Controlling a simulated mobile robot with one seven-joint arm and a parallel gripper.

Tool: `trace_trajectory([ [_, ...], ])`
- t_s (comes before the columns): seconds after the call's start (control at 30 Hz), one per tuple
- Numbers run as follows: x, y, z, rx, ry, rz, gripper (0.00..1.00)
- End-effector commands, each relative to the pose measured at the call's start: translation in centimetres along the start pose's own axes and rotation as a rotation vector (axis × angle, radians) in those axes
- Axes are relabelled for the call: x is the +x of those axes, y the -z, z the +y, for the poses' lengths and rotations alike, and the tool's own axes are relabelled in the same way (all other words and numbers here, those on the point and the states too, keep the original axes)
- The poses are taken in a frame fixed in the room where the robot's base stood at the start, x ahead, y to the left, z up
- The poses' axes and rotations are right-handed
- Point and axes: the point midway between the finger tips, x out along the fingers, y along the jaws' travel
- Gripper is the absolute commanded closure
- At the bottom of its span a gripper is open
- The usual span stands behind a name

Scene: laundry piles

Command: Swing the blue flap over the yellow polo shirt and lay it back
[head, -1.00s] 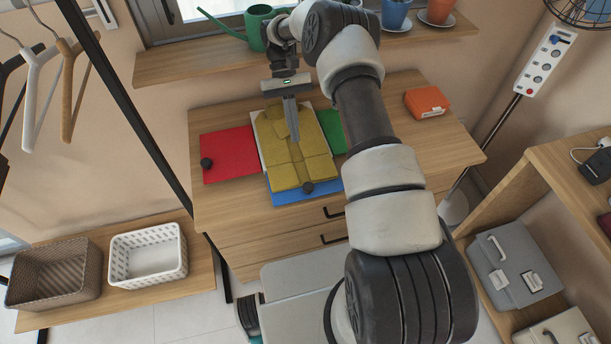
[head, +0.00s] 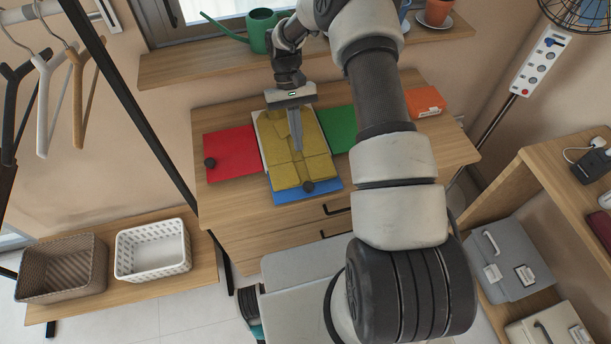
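The yellow polo shirt (head: 284,165) lies folded into a narrow block on a folding board on the dresser top. The blue flap (head: 328,190) lies flat at the board's front edge, with the shirt's lower end over part of it. A dark round knob (head: 308,187) sits at the blue flap, beside the shirt's end. My gripper (head: 298,147) points down over the shirt's middle. Its fingers look together with nothing visible between them. I cannot tell whether the tips touch the cloth. The blue flap's inner part is hidden under the shirt.
The red flap (head: 232,152) with its own knob lies flat at left, the green flap (head: 339,128) at right. An orange box (head: 426,102) stands at the dresser's right. A green watering can (head: 259,32) and pots stand on the sill behind. Baskets (head: 152,250) sit low at left.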

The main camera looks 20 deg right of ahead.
Motion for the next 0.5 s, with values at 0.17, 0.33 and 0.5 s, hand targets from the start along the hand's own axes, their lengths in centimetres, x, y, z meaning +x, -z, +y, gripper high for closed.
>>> trace_trajectory([
  [0.17, 0.3, -1.5, 0.1, 0.001, 0.0, 0.045, 1.0],
  [0.33, 0.5, -1.4, 0.0, 0.002, 0.001, 0.051, 1.0],
  [0.5, 0.7, -1.9, 0.1, 0.001, -0.001, 0.066, 1.0],
])
